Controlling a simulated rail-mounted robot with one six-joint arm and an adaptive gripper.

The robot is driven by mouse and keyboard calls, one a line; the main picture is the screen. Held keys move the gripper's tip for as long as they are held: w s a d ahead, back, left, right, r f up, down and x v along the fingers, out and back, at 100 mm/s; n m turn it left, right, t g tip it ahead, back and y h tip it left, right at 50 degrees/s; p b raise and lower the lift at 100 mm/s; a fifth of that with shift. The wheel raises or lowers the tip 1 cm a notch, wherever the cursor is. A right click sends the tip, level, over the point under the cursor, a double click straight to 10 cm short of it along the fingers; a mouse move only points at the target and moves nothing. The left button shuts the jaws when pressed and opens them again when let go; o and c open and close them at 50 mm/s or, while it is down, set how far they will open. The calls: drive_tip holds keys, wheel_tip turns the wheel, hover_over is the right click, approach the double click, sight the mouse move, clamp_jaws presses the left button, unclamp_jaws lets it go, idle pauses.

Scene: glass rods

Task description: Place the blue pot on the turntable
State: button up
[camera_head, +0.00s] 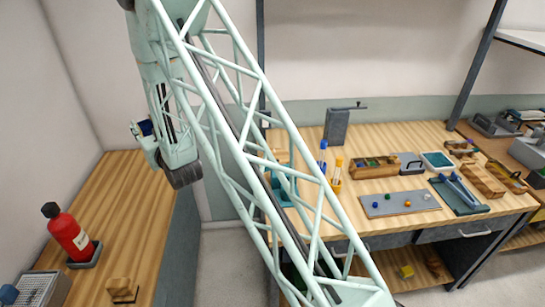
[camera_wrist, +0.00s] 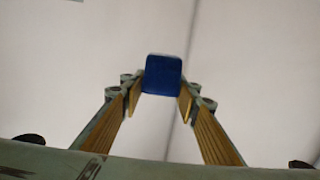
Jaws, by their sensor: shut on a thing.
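My gripper (camera_wrist: 161,90) is shut on the blue pot (camera_wrist: 162,70). In the wrist view the pot shows as a dark blue, rounded square between the two fingertips, with pale wall behind it. In the head view my gripper (camera_head: 139,131) is at the left, raised above the left counter, and a small patch of the blue pot (camera_head: 147,127) shows beside its fingers. The rest of the pot is hidden there by my gripper and wrist. I cannot make out a turntable for certain in either view.
The left counter (camera_head: 128,200) holds a red bottle (camera_head: 70,235) on a dark base, a small wooden block (camera_head: 122,290) and a grey box; its far part is clear. The right workbench (camera_head: 400,140) is crowded with a grey board (camera_head: 385,206), trays and tools. My arm hides its left part.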

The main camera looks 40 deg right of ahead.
drive_tip(key=shift+d, duration=0.1)
drive_tip(key=w+d+f+m+g+h+b, duration=0.1)
drive_tip(key=d+m+g+h+b, duration=0.35)
drive_tip(key=d, duration=1.05)
drive_tip(key=w+d+f+m+g+h+b, duration=0.15)
drive_tip(key=d+m+h, duration=0.35)
drive_tip(key=d+h, duration=0.75)
drive_tip(key=s+d+f+m+g+b, duration=0.2)
drive_tip(key=s+d+f+m+g, duration=0.3)
drive_tip(key=d, duration=0.5)
drive_tip(key=s+d+f+m+g+b, duration=0.2)
drive_tip(key=s+d+f+m+g, duration=0.3)
drive_tip(key=s+d+g, duration=0.5)
drive_tip(key=shift+s+d+f+m+h+b, duration=0.35)
drive_tip(key=shift+s+d+f, duration=0.3)
drive_tip(key=shift+s+f, duration=0.35)
drive_tip(key=shift+s+r, duration=0.1)
drive_tip(key=shift+r, duration=0.05)
drive_tip(key=shift+f+b, duration=0.65)
drive_tip(key=shift+f, duration=2.5)
